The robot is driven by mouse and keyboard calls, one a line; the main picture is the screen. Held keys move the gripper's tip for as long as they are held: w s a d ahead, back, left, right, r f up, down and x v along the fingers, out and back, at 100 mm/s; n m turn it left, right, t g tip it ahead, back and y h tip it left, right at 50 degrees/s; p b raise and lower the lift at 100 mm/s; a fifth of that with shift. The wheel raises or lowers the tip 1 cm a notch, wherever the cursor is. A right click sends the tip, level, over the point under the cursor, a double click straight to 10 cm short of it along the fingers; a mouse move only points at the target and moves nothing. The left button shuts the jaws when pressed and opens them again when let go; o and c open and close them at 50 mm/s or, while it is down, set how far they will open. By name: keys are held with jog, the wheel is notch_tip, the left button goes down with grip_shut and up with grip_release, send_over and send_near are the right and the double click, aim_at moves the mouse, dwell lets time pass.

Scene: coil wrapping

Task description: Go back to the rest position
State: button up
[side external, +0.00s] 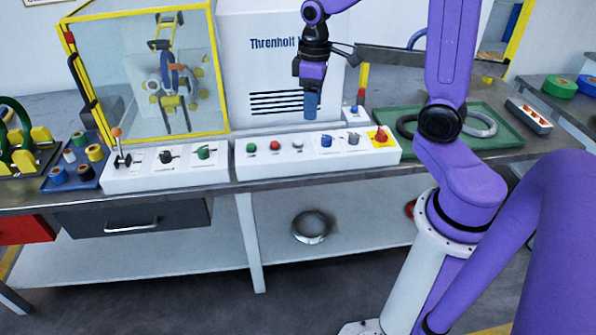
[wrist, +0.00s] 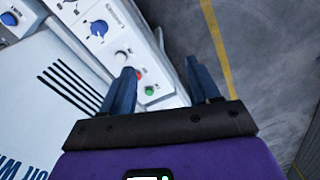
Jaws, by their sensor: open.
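My gripper (side external: 311,104) hangs fingers-down above the right control panel (side external: 240,168), in front of the white machine housing (side external: 235,60). In the wrist view my gripper (wrist: 165,92) has its two blue fingers spread apart with nothing between them. The green button (wrist: 149,90), red button (wrist: 138,73) and white button (wrist: 121,57) show behind and beside the left finger. In the side view the green button (side external: 251,148), red button (side external: 274,146) and white button (side external: 297,145) sit in a row on the panel. Whether the fingertips touch anything is hard to tell, but they appear above the panel.
A yellow-framed clear enclosure (side external: 222,100) stands at the left. A joystick panel (side external: 110,184) is below it. A green tray (side external: 480,152) with dark and grey rings lies at the right, beside my arm. A red emergency stop (side external: 380,137) is on the panel's right end.

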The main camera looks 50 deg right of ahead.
jog(key=s+a+n, duration=0.3)
jog(key=s+a, duration=0.2)
jog(key=s, duration=0.5)
jog(key=s+a+n, duration=0.4)
jog(key=s+a, duration=0.2)
jog(key=s, duration=0.5)
jog(key=shift+s+r+n, duration=0.2)
jog(key=shift+r+n, duration=0.05)
jog(key=shift+n, duration=0.05)
